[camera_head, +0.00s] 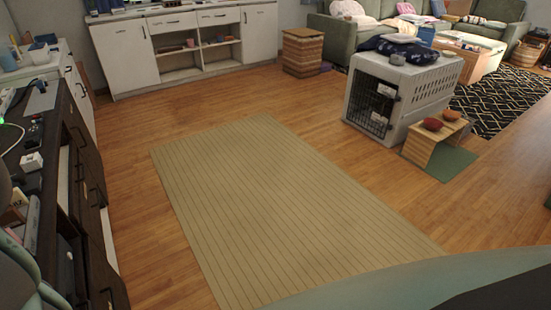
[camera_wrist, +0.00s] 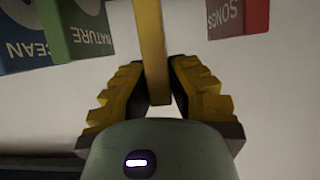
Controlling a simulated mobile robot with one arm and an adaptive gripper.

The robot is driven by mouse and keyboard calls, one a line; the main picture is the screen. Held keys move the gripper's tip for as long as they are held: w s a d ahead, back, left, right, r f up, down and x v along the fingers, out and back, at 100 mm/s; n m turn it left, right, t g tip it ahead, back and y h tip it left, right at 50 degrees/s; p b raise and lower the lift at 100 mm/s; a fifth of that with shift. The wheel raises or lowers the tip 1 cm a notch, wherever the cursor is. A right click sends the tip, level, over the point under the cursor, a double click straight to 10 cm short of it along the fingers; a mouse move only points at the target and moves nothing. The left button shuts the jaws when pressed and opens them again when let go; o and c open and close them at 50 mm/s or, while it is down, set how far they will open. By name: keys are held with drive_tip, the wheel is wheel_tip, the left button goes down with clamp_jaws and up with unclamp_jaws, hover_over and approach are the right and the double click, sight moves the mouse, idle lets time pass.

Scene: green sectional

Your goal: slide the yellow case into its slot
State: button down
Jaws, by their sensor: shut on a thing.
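The yellow case (camera_wrist: 152,50) shows in the wrist view as a narrow upright yellow strip at the top middle. My gripper (camera_wrist: 158,85) is shut on it, with a stepped yellow and black finger on each side of its lower end. The upper end of the case runs out of the picture. I cannot make out the slot in either view. In the head view neither the case nor my gripper can be made out.
In the wrist view, blue (camera_wrist: 25,40) and green (camera_wrist: 78,28) items stand left of the case and a red one (camera_wrist: 238,15) right. In the head view, a dark cabinet (camera_head: 85,190) lines the left, a pet crate (camera_head: 405,90) stands right, and the striped rug (camera_head: 280,210) is clear.

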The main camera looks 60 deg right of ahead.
drive_tip(key=shift+w+d+f+b, duration=0.1)
drive_tip(key=shift+f+b, duration=2.2)
drive_tip(key=shift+b, duration=0.1)
drive_tip(key=c, duration=1)
unclamp_jaws()
drive_tip(key=shift+r, duration=0.1)
drive_tip(key=shift+d, duration=0.1)
drive_tip(key=v, duration=1.2)
